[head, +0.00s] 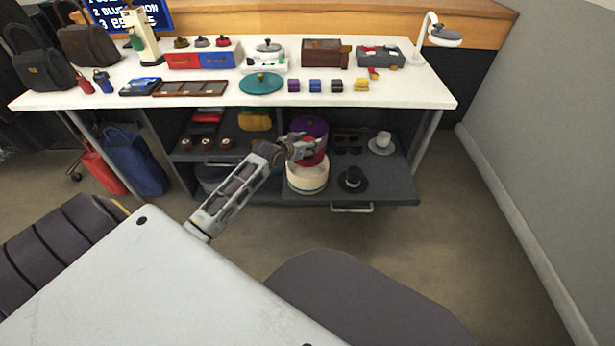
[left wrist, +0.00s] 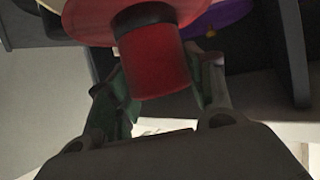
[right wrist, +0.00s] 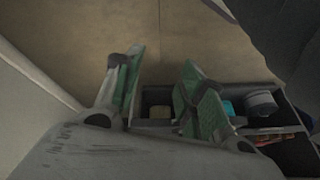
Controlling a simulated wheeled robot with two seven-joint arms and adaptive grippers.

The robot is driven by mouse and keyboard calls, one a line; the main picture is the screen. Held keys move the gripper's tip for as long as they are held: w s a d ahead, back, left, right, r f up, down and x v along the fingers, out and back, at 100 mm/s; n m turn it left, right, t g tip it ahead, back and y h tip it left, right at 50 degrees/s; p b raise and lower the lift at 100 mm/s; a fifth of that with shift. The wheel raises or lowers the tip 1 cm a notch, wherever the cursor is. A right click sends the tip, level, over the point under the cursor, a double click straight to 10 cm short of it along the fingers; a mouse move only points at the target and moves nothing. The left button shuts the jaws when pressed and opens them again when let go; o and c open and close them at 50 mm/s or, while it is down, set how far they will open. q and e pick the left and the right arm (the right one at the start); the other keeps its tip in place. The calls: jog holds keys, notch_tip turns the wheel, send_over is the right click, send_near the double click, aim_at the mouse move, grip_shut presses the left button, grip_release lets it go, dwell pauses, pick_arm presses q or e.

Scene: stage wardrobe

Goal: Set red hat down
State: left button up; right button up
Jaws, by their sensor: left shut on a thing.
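The red hat (head: 314,159) with a dark band is in my left gripper (head: 303,147), above the pulled-out drawer. In the left wrist view the red hat (left wrist: 158,62) fills the gap between the two fingers, and its crown points toward the gripper. In the head view the gripper hides part of it. A cream round box (head: 307,180) is just below the hat; I cannot tell if they touch. My right gripper (right wrist: 160,65) is open and empty in the right wrist view, and it is outside the head view.
A purple round thing (head: 311,125) is close behind the red hat. A small black hat (head: 353,178) and a white hat (head: 381,141) lie to the right on the drawer (head: 398,182). Dark glasses (head: 347,140) lie near them. The white tabletop (head: 420,92) overhangs behind.

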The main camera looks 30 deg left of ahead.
aim_at(308, 159)
pick_arm(q)
notch_tip(308, 159, down, 6)
jog(key=shift+r+b, duration=0.1)
jog(key=shift+b, duration=1.15)
jog(key=shift+f, duration=0.2)
pick_arm(e)
jog(key=shift+t+y, duration=0.4)
jog(key=f, duration=0.2)
jog(key=a+f, duration=0.1)
jog(key=f, duration=0.2)
jog(key=shift+w+a+f, duration=0.3)
jog(key=shift+w+f, duration=0.05)
pick_arm(q)
jog(key=shift+f, duration=0.1)
jog(key=shift+f+b, duration=0.35)
jog(key=shift+f, duration=0.65)
jog(key=shift+f+b, duration=0.55)
jog(key=shift+f, duration=0.25)
pick_arm(e)
jog(key=f, duration=0.3)
jog(key=shift+w+a+f+m+t+y, duration=0.1)
jog(key=shift+a+f+m+t+y, duration=0.2)
jog(key=shift+a+m+t, duration=0.1)
pick_arm(q)
jog(key=shift+f, duration=0.6)
jog(key=o, duration=0.7)
